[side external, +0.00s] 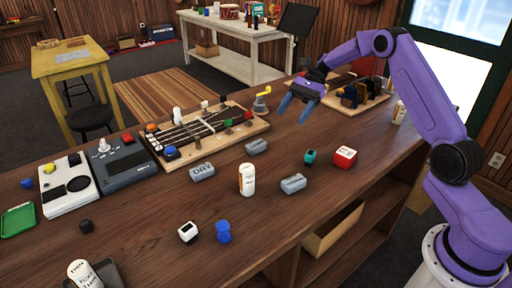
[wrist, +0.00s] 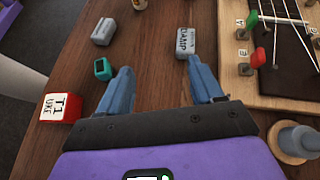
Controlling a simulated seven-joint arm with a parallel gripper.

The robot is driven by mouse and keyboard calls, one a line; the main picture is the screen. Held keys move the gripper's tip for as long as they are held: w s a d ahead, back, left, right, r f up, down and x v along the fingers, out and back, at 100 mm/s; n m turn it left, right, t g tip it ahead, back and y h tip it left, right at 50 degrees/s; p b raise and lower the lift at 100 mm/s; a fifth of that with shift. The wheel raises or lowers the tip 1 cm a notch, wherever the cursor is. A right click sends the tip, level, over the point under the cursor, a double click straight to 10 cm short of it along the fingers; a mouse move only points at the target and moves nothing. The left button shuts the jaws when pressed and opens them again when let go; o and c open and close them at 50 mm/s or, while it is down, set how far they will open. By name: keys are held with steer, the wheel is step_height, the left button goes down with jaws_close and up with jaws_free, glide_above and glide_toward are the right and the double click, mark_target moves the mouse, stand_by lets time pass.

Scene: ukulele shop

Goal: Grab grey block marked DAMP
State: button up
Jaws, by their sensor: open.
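The grey block marked DAMP (wrist: 185,41) lies on the wooden bench in the wrist view, beyond my fingertips and just left of the fretted board. In the side external view it is the grey block (side external: 257,146) near the board's front edge, its lettering too small to read there. My gripper (side external: 295,110) is above the bench, behind the block, with its blue fingers apart and nothing between them. In the wrist view my gripper (wrist: 158,75) has the block ahead, nearer the right finger's line.
Another grey block (side external: 293,183), a teal item (side external: 310,156) and a red cube (side external: 345,156) lie nearby. A grey block marked DRY (side external: 202,171) and a white bottle (side external: 247,179) stand farther forward. The fretted board (wrist: 265,85) has upright pegs. Bare bench surrounds the DAMP block's near side.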

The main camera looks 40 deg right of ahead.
steer(key=d+m, duration=0.1)
steer(key=d, duration=0.1)
steer(key=w+d+f+m+t+y, duration=0.1)
steer(key=d, duration=0.1)
steer(key=w+d+m+t, duration=0.1)
steer(key=d, duration=0.1)
steer(key=shift+w+d+f+y, duration=0.15)
steer(key=shift+w+d+y, duration=0.1)
steer(key=shift+y, duration=0.05)
glide_toward(260, 141)
steer(key=x, duration=0.3)
steer(key=shift+s+a+f, duration=0.1)
steer(key=shift+s+f, duration=0.1)
steer(key=shift+f, duration=0.25)
steer(key=shift+r+x, duration=0.15)
steer(key=shift+x, duration=1.2)
steer(key=shift+r+x, duration=0.2)
steer(key=shift+x, duration=1.15)
steer(key=shift+w+a, duration=0.15)
steer(key=c, duration=1.1)
